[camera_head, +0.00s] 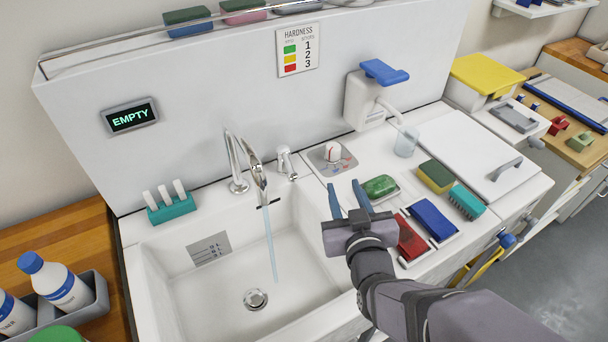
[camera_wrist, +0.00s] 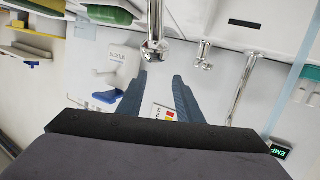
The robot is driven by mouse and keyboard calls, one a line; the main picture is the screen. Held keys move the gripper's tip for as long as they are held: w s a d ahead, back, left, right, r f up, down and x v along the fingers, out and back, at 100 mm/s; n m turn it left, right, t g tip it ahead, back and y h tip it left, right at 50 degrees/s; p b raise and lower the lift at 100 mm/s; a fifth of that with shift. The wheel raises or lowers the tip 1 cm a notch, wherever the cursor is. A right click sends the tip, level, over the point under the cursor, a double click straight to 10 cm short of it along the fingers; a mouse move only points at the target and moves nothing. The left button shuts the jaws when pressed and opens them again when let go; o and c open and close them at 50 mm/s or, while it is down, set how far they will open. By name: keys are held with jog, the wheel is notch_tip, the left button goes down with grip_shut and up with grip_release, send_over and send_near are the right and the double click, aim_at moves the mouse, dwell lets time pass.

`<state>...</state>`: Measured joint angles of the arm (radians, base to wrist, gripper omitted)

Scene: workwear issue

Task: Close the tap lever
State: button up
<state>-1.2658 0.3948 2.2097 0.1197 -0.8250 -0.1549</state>
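The chrome tap (camera_head: 233,160) stands behind the sink, and a thin stream of water (camera_head: 270,245) runs from its spout toward the basin. The small tap lever (camera_head: 287,163) stands on the rim just right of the tap. It appears to show in the wrist view (camera_wrist: 203,56), right of my fingers. My gripper (camera_head: 347,184) is open and empty, with its blue fingers apart, to the right of the lever and above the counter. In the wrist view my fingers (camera_wrist: 160,76) have a gap between them and do not touch the lever.
A dispenser (camera_head: 361,100) is on the back wall. The sink basin (camera_head: 210,290) is open.

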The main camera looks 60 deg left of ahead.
aim_at(293, 178)
jog(key=s+a+f+y+b, duration=0.1)
jog(key=s+a+b, duration=0.1)
jog(key=s+a+f+n+g+y+b, duration=0.1)
jog(key=s+a+b, duration=0.1)
jog(key=s+a+f+n+b, duration=0.1)
jog(key=s+a+f+b, duration=0.1)
jog(key=a, duration=0.1)
jog(key=shift+s+g+y+b, duration=0.25)
jog(key=shift+g+y+b, duration=0.05)
jog(key=shift+y+b, duration=0.1)
jog(key=shift+s+a+f+n+b, duration=0.1)
jog(key=shift+a+f+n+b, duration=0.2)
jog(key=shift+a+f+b, duration=0.15)
jog(key=shift+a+r, duration=0.1)
jog(key=shift+r, duration=0.05)
jog(key=shift+a, duration=0.15)
jog(key=shift+p+x, duration=1.1)
jog(key=shift+x, duration=2.35)
